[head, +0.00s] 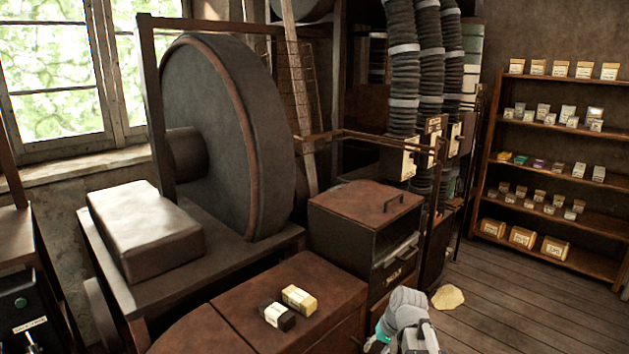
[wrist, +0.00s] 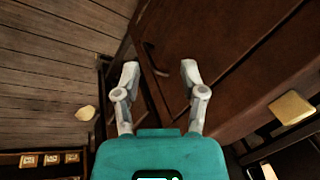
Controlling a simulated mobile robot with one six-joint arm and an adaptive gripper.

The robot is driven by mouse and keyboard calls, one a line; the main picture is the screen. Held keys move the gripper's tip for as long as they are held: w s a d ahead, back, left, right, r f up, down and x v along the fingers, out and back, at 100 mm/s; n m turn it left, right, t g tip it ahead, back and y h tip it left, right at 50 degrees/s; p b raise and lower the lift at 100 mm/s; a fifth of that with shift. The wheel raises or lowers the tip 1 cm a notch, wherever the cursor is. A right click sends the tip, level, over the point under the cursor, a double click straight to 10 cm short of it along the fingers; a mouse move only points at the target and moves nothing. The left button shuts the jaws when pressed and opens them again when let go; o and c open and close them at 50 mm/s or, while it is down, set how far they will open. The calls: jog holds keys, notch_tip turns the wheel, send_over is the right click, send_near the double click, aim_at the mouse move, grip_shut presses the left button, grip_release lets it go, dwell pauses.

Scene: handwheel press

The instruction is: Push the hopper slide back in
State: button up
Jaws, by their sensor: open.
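A brown box-like machine housing (head: 365,200) with a handle on its lid stands right of centre in the head view. A pale metal edge (head: 402,250) shows at its front above a dark labelled plate (head: 393,272); it may be the hopper slide, but I cannot tell how far it stands out. My gripper (wrist: 160,74) is open and empty in the wrist view, its two fingers apart before a brown panel (wrist: 225,60). A dark curved handle (wrist: 155,60) shows between and beyond the fingertips. In the head view only my grey wrist part shows low down; the fingertips are hidden there.
A large wheel (head: 225,140) stands at the left. Ribbed hoses (head: 403,70) hang behind. A pale heap (head: 448,297) lies on the floor, which is otherwise clear before the shelves (head: 560,130).

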jog(key=s+r+n+g+h+p, duration=0.1)
jog(key=s+h, duration=0.2)
jog(key=s, duration=0.6)
jog(key=shift+s+d+r+h+p, duration=0.25)
jog(key=shift+h+p, duration=0.05)
jog(key=shift+p, duration=0.05)
dwell(1.7)
